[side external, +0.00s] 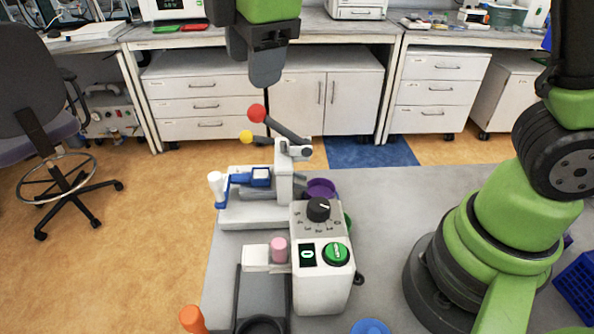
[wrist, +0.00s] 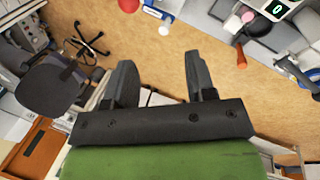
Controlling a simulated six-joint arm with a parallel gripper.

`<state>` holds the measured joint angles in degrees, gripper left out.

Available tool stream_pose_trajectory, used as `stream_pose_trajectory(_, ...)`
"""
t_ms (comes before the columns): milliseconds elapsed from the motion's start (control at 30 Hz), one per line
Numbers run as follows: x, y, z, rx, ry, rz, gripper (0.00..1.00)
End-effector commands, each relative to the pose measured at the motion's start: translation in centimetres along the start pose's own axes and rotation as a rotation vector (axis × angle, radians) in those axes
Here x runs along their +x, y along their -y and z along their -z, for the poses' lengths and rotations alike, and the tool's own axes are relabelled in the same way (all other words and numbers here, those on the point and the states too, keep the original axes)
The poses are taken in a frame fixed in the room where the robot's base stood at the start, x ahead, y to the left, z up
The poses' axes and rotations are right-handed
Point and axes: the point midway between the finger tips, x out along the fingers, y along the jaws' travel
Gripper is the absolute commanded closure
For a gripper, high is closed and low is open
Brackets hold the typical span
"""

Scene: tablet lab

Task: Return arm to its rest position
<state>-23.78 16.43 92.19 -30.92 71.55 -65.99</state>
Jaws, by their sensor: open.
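My gripper (side external: 265,70) hangs at the top of the side external view, well above the table and clear of the tablet press (side external: 284,195). In the wrist view, its two dark fingers (wrist: 158,80) stand wide apart with bare floor showing between them. Nothing is held. My green arm stands at the right of the side external view. The press has a lever with a red ball (side external: 257,113), a lever with a yellow ball (side external: 246,137), a black dial (side external: 318,209) and a green button (side external: 336,254).
The grey table (side external: 400,200) is mostly clear between the press and my base. An orange handle (side external: 192,319), a blue round dish (side external: 370,326) and a blue crate (side external: 577,287) lie near the front. A chair (side external: 38,110) stands at the left; cabinets (side external: 205,105) line the back.

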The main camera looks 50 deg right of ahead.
Motion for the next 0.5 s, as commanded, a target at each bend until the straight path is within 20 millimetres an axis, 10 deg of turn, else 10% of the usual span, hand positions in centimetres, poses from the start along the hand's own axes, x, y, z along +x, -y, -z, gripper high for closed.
stream_pose_trajectory(200, -4.8, 4.0, -6.5, 0.653, -0.184, -0.016, 0.49)
stream_pose_trajectory(500, -6.1, 11.0, -11.3, 1.429, -0.431, 0.021, 0.49)
